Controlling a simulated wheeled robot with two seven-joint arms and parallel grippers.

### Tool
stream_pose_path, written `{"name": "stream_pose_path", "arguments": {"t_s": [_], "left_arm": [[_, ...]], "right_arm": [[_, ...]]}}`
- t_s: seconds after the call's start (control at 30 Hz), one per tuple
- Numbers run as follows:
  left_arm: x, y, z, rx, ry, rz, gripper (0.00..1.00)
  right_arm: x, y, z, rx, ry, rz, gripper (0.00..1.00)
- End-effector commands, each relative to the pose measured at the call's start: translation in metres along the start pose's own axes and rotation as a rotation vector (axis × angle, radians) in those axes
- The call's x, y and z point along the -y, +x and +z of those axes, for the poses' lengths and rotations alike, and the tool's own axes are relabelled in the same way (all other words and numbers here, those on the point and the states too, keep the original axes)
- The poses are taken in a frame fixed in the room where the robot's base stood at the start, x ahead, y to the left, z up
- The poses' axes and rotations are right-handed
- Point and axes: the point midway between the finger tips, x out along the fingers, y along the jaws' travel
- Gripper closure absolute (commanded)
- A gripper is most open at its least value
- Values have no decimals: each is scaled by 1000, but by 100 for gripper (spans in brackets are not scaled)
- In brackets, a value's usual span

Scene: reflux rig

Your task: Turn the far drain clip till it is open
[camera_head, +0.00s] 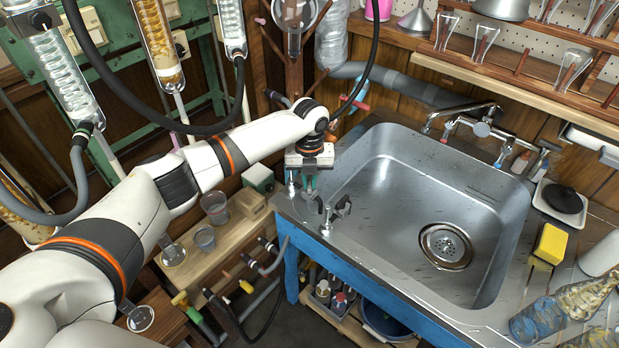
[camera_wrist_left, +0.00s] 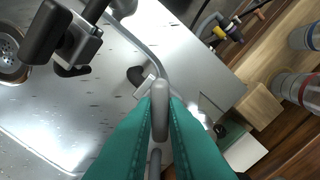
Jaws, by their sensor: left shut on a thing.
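My left gripper (camera_head: 310,183) reaches down over the left rim of the sink, with its teal fingers pointing at the fittings there. In the left wrist view my left gripper (camera_wrist_left: 160,118) is shut on a grey rounded lever, which looks like the far drain clip (camera_wrist_left: 160,100). The fingers cover its sides, and its turn angle is hard to read. A second fitting with a dark handle (camera_head: 340,208) stands on the rim just beside it; it also shows in the left wrist view (camera_wrist_left: 65,35). My right gripper is not in view.
The steel sink (camera_head: 385,240) with its round drain (camera_head: 446,246) is empty. A tap (camera_head: 482,129) stands at the back. A yellow sponge (camera_head: 550,243) lies on the right. A low wooden bench (camera_head: 225,245) with beakers stands left of the sink. Glass condensers hang upper left.

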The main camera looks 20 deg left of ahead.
Motion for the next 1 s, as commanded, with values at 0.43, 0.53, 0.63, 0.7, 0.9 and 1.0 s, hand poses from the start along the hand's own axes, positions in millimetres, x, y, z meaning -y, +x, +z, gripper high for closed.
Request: {"name": "stream_pose_path", "arguments": {"t_s": [0.43, 0.53, 0.63, 0.7, 0.9, 1.0], "left_arm": [[0, -5, 0, 2, -308, 1, 100], [0, -5, 0, 2, -403, 1, 100], [0, -4, 0, 2, -496, 1, 100], [-1, -4, 0, 2, -558, 1, 100], [0, -3, 0, 1, -715, 2, 100], [0, -3, 0, 0, -777, 1, 100]], "right_arm": [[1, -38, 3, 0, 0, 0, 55], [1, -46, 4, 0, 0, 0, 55], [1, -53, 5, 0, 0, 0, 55], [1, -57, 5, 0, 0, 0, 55], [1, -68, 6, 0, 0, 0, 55], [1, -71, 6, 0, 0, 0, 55]]}}
